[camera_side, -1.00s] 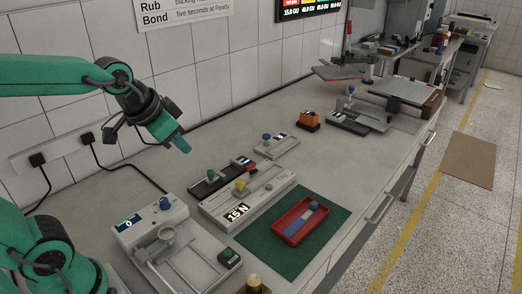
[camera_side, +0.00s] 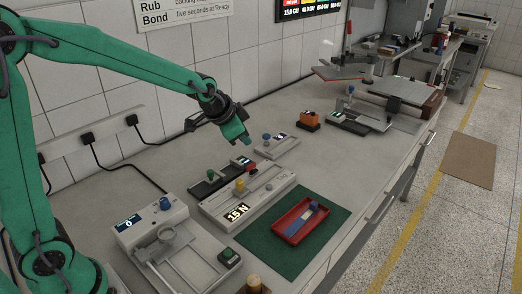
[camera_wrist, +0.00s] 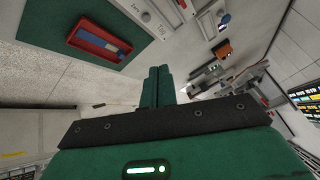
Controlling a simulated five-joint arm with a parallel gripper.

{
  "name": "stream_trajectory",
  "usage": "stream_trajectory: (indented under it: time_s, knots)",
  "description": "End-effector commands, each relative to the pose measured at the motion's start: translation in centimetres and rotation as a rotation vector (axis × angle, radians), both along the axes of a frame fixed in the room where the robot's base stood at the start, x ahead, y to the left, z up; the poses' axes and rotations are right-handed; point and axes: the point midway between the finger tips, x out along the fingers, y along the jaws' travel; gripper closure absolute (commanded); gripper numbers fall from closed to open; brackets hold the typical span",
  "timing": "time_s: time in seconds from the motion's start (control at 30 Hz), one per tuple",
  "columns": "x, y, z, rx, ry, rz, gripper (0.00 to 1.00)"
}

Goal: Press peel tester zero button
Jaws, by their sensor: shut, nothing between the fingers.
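My gripper (camera_side: 241,141) is shut and empty, pointing down above the bench just left of a small grey device with a blue knob (camera_side: 266,138). In the wrist view its closed green fingers (camera_wrist: 160,84) are together. A long grey device marked 15 N (camera_side: 247,198) has a yellow knob (camera_side: 239,185) on top. A larger grey device (camera_side: 165,233) with a lit display and a blue knob stands at front left.
A red tray (camera_side: 279,229) with blue and pale strips lies on a green mat (camera_side: 257,240). An orange block (camera_side: 308,121) and another device (camera_side: 360,119) stand farther right. The tiled wall is behind, with black plugs and cables at left.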

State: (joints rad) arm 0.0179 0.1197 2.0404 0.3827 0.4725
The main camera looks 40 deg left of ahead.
Motion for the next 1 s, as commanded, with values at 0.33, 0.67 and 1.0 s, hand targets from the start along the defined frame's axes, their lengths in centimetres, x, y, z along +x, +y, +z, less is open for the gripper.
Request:
stream_trajectory:
  time_s: [0.33,0.67,1.0]
  knots:
    - [5.4,-0.4,-4.9,0.063,-0.022,-0.096,1.0]
    - [8.6,-0.6,-8.6,0.109,-0.044,-0.161,1.0]
    - [9.2,-0.6,-9.3,0.118,-0.05,-0.174,1.0]
